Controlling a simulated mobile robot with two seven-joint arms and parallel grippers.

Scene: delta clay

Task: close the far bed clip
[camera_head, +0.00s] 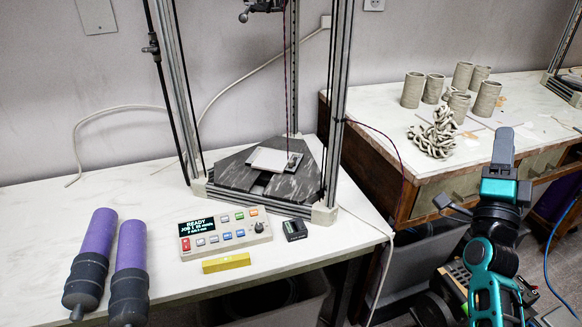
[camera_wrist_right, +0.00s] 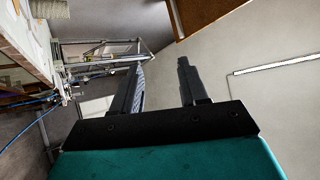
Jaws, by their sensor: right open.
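The delta clay printer's bed (camera_head: 237,174) is a dark plate low between the frame posts, with a pale square board (camera_head: 270,160) on it. A small dark piece (camera_head: 293,162) sits at the board's right edge. I cannot tell whether it is a clip, and no separate far clip can be made out at this size. My right gripper (camera_head: 503,142) is raised at the right of the head view, well away from the printer. In the wrist view its two fingers (camera_wrist_right: 162,80) stand apart with nothing between them. My left gripper is in neither view.
A control box (camera_head: 225,232), a yellow bar (camera_head: 226,263) and a small black device (camera_head: 294,229) lie in front of the printer. Clay cups (camera_head: 413,90) and a clay coil heap (camera_head: 434,135) occupy the right table. Printer posts flank the bed.

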